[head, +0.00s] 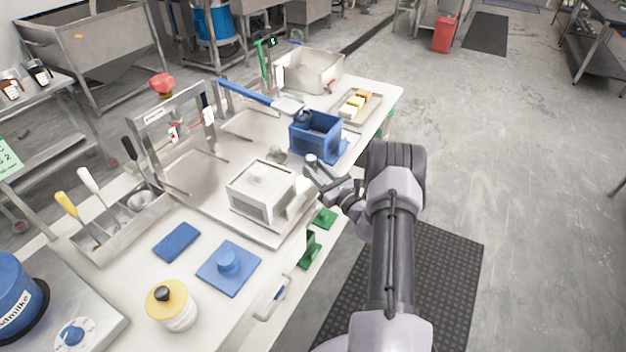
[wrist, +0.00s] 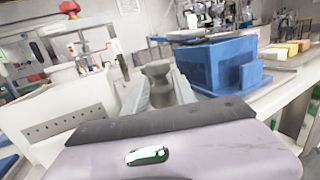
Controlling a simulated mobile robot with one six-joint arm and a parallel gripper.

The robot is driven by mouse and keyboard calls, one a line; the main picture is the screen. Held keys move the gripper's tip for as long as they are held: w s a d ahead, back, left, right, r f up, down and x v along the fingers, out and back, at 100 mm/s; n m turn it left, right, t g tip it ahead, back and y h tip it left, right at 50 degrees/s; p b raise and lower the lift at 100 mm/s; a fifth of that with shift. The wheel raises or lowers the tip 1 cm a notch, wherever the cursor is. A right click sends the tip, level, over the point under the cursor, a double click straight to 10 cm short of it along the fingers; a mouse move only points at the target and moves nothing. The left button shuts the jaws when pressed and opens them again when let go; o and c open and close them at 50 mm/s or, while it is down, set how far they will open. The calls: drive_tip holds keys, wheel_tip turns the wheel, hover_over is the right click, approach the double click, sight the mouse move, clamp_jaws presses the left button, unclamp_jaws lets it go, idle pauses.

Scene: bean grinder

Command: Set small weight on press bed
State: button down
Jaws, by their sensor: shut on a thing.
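My gripper (head: 316,174) is over the right side of the bench, between the white box and the blue bin. It is shut on a small grey metal weight (head: 310,159). In the wrist view the weight (wrist: 158,69) stands upright between the two fingers, its narrow neck and wider top showing; its lower part is hidden. The press frame (head: 165,117) with its red knob stands to the left. A flat steel surface (head: 195,170), which looks like the press bed, lies in front of it, apart from the weight.
A white lidded box (head: 262,187) stands just left of my gripper. A blue bin (head: 316,138) stands just beyond it. A blue-handled tool (head: 245,92) lies farther back. Blue plates (head: 228,268) and a yellow-lidded jar (head: 172,306) are at the near end.

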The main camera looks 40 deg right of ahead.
drive_tip(key=shift+w+d+f, duration=0.15)
drive_tip(key=shift+w+d, duration=0.25)
drive_tip(key=shift+w, duration=0.35)
drive_tip(key=shift+w+d+f+b, duration=0.15)
drive_tip(key=shift+w+b, duration=0.05)
drive_tip(key=shift+b, duration=0.1)
wheel_tip(320, 180, down, 3)
drive_tip(key=shift+f+b, duration=0.15)
drive_tip(key=shift+b, duration=0.7)
drive_tip(key=c, duration=1)
unclamp_jaws()
